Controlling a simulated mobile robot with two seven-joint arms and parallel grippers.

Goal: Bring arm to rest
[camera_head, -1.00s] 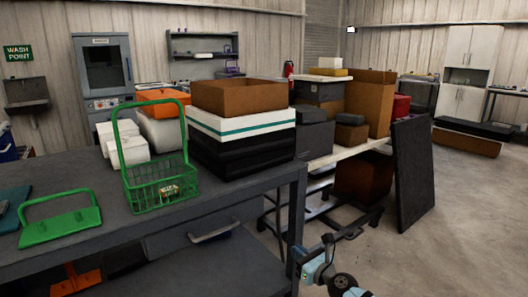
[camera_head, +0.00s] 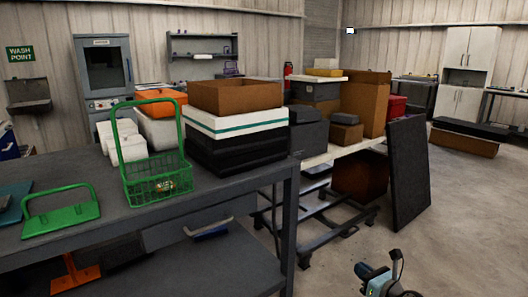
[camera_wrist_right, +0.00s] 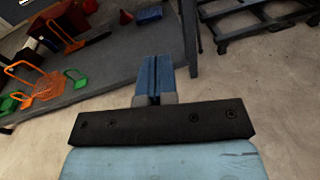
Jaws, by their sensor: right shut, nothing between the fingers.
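My right gripper (camera_wrist_right: 154,72) is shut and empty; its two blue fingers are together in the right wrist view. It hangs over bare floor beside the dark workbench's side. In the head view only part of my right arm's end shows at the bottom edge, right of the bench and clear of it. My left gripper is not in view.
A grey workbench (camera_head: 110,205) carries a green wire basket (camera_head: 157,185), a green handled plate (camera_head: 62,219) and stacked boxes (camera_head: 236,125). A dark panel (camera_head: 408,172) leans by a cart with cartons (camera_head: 366,105). The concrete floor (camera_head: 465,220) at right is open.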

